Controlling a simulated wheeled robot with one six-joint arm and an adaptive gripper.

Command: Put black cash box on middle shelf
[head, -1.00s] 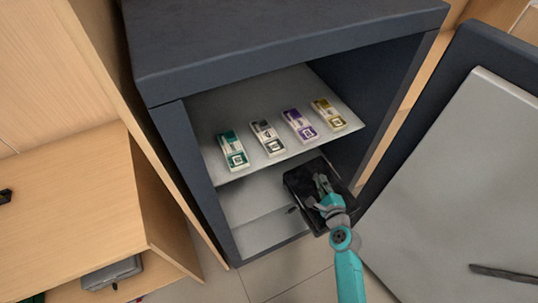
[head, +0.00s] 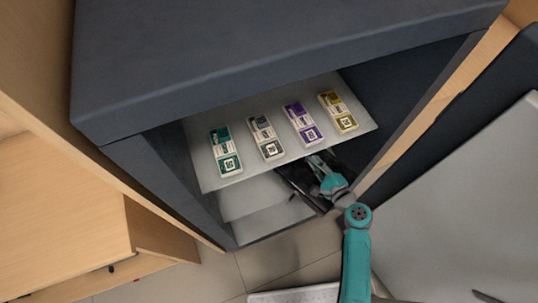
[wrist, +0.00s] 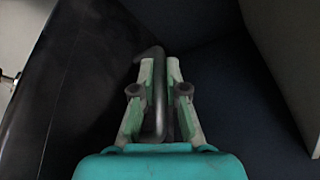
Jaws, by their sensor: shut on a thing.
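The black cash box (head: 296,178) is inside the right side of the open safe, just below the upper shelf, which hides part of it. My gripper (head: 322,172) is shut on its handle. In the wrist view my gripper (wrist: 161,72) pinches the dark handle, with the box (wrist: 80,85) filling the left. The middle shelf (head: 250,197) is a pale grey board below the upper shelf, left of the box. I cannot tell whether the box touches the middle shelf.
The upper shelf (head: 205,170) holds several banded note bundles. The dark safe (head: 270,60) has walls close on the right. The open safe door (head: 460,190) stands at the right. A wooden counter (head: 60,220) is at the left. A white keyboard-like thing (head: 295,294) shows at the bottom.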

